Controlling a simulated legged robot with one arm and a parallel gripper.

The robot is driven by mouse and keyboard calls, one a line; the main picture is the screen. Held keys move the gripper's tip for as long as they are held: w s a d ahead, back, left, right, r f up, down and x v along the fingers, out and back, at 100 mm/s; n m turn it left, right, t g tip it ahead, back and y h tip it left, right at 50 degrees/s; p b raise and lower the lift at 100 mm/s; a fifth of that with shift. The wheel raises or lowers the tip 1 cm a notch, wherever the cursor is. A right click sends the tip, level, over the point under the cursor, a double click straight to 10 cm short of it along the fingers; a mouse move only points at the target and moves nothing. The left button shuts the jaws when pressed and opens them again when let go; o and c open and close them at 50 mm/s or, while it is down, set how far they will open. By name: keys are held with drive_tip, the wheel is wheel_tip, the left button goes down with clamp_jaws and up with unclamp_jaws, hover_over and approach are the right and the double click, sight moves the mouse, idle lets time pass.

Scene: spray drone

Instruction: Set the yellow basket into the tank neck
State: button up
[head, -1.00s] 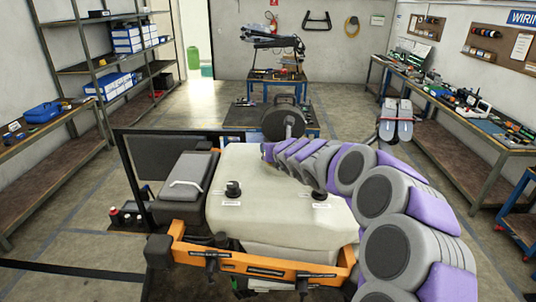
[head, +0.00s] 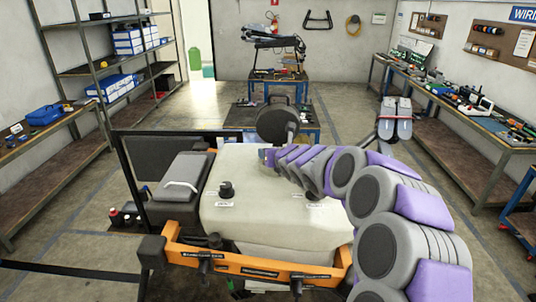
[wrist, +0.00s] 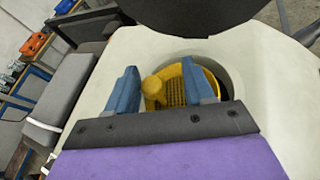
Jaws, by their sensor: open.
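The white tank (head: 255,190) fills the middle of the head view, and its round neck (wrist: 228,68) shows as a wide opening in the wrist view. The yellow basket (wrist: 187,75), with a mesh floor and a knob at its left, sits in the neck opening. A dark gap shows at its right side. My gripper (wrist: 168,82) has two blue fingers spread apart, in front of and over the basket's near part. The fingers hide part of its rim. I cannot tell whether they touch it. In the head view my arm hides the neck and basket.
A round black lid (head: 277,124) stands raised behind the neck. A dark grey box with a handle (head: 182,182) is left of the tank, and an orange bar (head: 250,266) runs along its front. A black cap (head: 226,190) stands on the tank top.

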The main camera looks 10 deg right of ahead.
drive_tip(key=shift+d, duration=0.3)
drive_tip(key=shift+s+a+r, duration=0.15)
drive_tip(key=shift+s+a, duration=0.05)
drive_tip(key=shift+s, duration=0.1)
drive_tip(key=s, duration=0.1)
drive_tip(key=s+r+b, duration=0.1)
drive_tip(key=s, duration=0.2)
drive_tip(key=shift+s+a+r+b, duration=0.15)
drive_tip(key=shift+r+b, duration=0.2)
drive_tip(key=shift+b, duration=0.05)
drive_tip(key=b+v, duration=0.1)
drive_tip(key=v, duration=0.5)
drive_tip(key=shift+s+r, duration=0.2)
drive_tip(key=shift+s, duration=0.05)
